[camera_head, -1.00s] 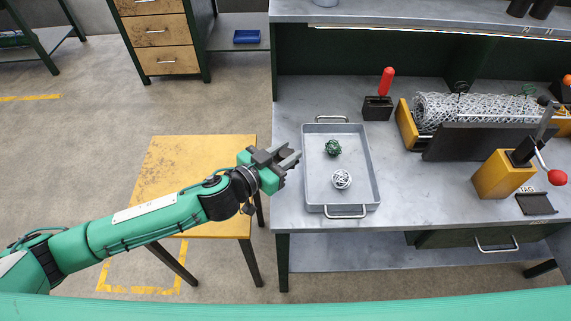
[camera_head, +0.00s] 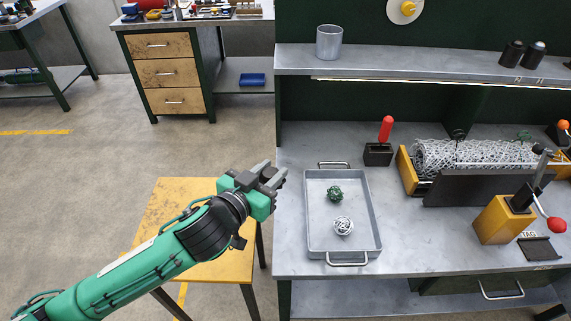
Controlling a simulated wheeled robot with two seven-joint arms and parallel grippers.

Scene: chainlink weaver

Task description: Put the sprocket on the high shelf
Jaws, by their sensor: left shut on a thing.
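My left gripper (camera_head: 271,178) is raised beside the left edge of the workbench, over the yellow stool. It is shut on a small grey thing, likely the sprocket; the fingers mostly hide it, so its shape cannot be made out. The high shelf (camera_head: 430,68) is a long grey ledge above the back of the bench, with a light strip under its front edge. The gripper is lower than the shelf in the picture and left of it, apart from it. My right gripper is out of view.
A grey metal cup (camera_head: 329,42) and two dark jars (camera_head: 522,54) stand on the shelf, with clear room between. On the bench (camera_head: 430,240) are a tray (camera_head: 318,246) with green and white wire balls, a red-handled tool (camera_head: 386,130) and a mesh-roll machine (camera_head: 470,155).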

